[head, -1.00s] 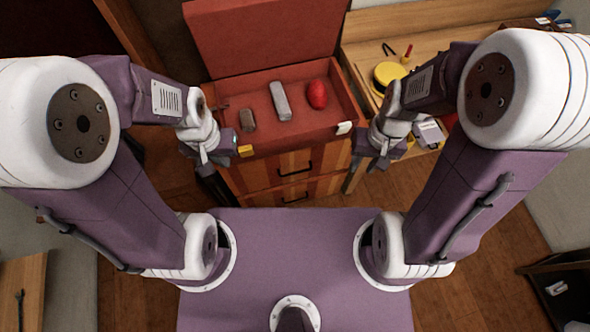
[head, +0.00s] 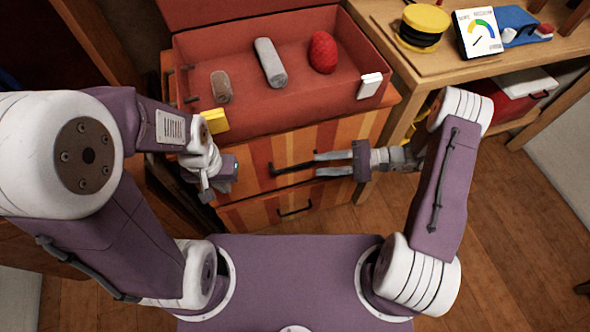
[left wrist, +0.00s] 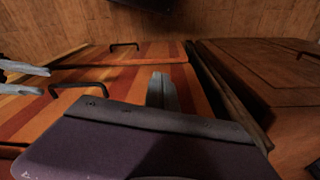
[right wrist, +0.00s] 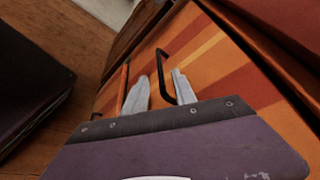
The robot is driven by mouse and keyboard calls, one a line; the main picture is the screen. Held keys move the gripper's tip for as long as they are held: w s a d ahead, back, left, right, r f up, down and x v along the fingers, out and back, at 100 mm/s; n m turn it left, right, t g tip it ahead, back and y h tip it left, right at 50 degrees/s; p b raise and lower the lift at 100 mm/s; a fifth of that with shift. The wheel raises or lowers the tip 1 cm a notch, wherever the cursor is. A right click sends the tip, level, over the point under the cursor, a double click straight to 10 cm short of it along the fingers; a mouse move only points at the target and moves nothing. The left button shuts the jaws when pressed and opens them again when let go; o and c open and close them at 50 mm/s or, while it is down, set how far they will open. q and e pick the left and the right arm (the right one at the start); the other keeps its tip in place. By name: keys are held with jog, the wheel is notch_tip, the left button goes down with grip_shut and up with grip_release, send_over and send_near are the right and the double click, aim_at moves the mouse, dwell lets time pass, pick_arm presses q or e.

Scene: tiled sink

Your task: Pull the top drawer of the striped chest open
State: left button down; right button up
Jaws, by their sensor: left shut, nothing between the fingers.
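The striped chest (head: 345,133) stands in front of me in orange, red and brown stripes. Its top drawer (head: 240,182) looks shut, with a dark bar handle (head: 285,171). My right gripper (head: 315,164) is open, its two pale fingers pointing left at the handle's right end. In the right wrist view the handle (right wrist: 163,62) shows between the spread fingers, not gripped. My left gripper (left wrist: 162,75) is shut and empty near the chest's left side. The right fingers and the top handle (left wrist: 78,86) also show in the left wrist view.
A lower drawer handle (head: 295,211) sits below. On the chest is an open red case (head: 300,100) holding a red oval object (head: 323,52), a grey bar (head: 270,62) and a brown piece (head: 221,86). A wooden desk (head: 400,75) stands right. A brown cabinet (left wrist: 265,75) stands beside the chest.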

aim_at(295, 166)
jog(key=b+x, duration=0.1)
jog(key=x, duration=0.8)
grip_shut()
dwell(1.1)
